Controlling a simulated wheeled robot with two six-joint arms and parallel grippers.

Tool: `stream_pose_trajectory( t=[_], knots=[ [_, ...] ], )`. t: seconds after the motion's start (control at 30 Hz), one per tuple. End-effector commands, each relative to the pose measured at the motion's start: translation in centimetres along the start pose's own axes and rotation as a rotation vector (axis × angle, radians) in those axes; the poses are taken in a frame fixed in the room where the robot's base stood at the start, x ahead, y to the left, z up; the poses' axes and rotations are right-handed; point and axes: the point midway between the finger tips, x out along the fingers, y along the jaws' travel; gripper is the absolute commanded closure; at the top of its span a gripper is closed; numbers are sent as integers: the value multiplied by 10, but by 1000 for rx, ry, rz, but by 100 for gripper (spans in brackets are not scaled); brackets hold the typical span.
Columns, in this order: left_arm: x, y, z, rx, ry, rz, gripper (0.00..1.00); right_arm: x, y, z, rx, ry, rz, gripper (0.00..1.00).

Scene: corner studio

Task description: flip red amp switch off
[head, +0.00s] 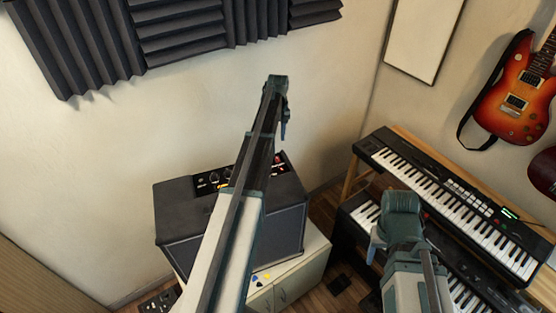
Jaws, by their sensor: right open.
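The black amp (180,215) stands on a pale cabinet, with its control panel (205,181) and several knobs on top. A small red part, which looks like the red switch (281,158), shows at the panel's right end; its on or off position is too small to tell. My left arm crosses in front of the amp and hides the middle of the panel. My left gripper (285,125) is above the red part and apart from it in the picture; its jaws are seen edge-on. My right gripper (376,248) is open, right of the amp, in front of the keyboards.
Two keyboards, an upper one (450,195) and a lower one (470,290), stand on the right. Guitars, including a sunburst one (515,100), hang on the right wall. The pale cabinet (285,283) is under the amp. Foam panels (180,35) cover the upper wall.

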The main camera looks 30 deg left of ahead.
Motion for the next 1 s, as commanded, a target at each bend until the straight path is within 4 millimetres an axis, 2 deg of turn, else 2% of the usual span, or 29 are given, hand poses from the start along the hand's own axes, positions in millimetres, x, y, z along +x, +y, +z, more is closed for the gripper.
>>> stream_pose_trajectory(
  t=[0.03, 0.6, 0.8, 1.0],
  knots=[
    [14, 0, 0, 0, 0, 0, 66, 14, -1, -1, 0, 1, 0, 46],
    [95, 0, 0, 1, 0, 0, 66, 94, -9, -6, 1, 3, 1, 46],
    [110, 0, 0, 1, 0, 0, 66, 109, -10, -7, -4, 3, 2, 46],
    [110, 0, 0, 1, 0, 0, 66, 109, -10, -7, -5, 3, 2, 46]
  ],
)
